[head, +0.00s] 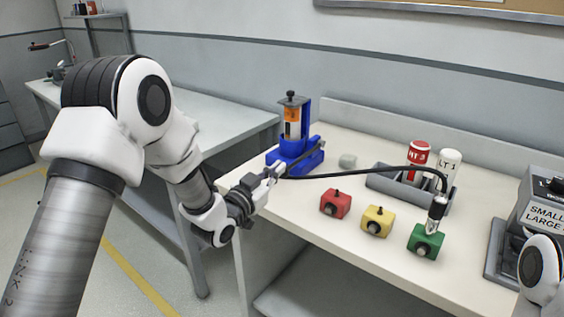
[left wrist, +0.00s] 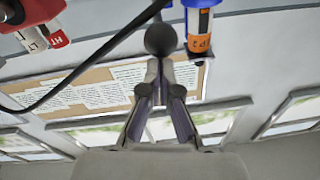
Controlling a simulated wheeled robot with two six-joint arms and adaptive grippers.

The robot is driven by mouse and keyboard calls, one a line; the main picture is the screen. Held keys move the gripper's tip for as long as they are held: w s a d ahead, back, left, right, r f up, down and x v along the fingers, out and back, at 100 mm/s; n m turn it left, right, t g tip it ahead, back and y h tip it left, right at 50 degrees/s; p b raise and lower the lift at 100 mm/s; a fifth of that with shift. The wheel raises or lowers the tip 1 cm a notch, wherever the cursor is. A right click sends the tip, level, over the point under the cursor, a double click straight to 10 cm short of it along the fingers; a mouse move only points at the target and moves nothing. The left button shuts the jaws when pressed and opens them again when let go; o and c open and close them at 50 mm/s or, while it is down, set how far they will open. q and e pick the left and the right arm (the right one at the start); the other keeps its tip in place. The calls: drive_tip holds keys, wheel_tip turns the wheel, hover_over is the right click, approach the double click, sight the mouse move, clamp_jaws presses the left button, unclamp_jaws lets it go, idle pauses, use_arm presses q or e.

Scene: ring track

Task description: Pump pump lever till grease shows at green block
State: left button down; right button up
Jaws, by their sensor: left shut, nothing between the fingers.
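The blue grease pump (head: 290,153) stands at the table's back left, with a clear and orange reservoir (head: 292,122). Its grey lever (head: 308,152) slopes down toward my left gripper (head: 270,174). My left gripper is shut and empty, at the lever's low end. In the left wrist view, a dark ball (left wrist: 160,39), apparently the lever's knob, shows just beyond the closed fingertips (left wrist: 160,68); contact is unclear. A black hose (head: 370,172) runs to a metal coupler (head: 437,208) upright at the green block (head: 425,242). I see no grease there. My right gripper is out of view.
A red block (head: 335,204) and a yellow block (head: 377,221) stand left of the green one. Behind them, a grey tray (head: 383,184) holds a red and a white canister. A grey labelled box (head: 545,208) stands at right. The table front is clear.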

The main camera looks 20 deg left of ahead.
use_arm(q)
wheel_tip(320, 180, down, 2)
drive_tip(key=shift+f+b, duration=0.1)
drive_tip(key=shift+b, duration=0.5)
drive_tip(key=shift+s+f, duration=0.2)
drive_tip(key=shift+f, duration=0.05)
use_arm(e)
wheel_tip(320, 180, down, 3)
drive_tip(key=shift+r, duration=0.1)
use_arm(q)
drive_tip(key=shift+f, duration=0.1)
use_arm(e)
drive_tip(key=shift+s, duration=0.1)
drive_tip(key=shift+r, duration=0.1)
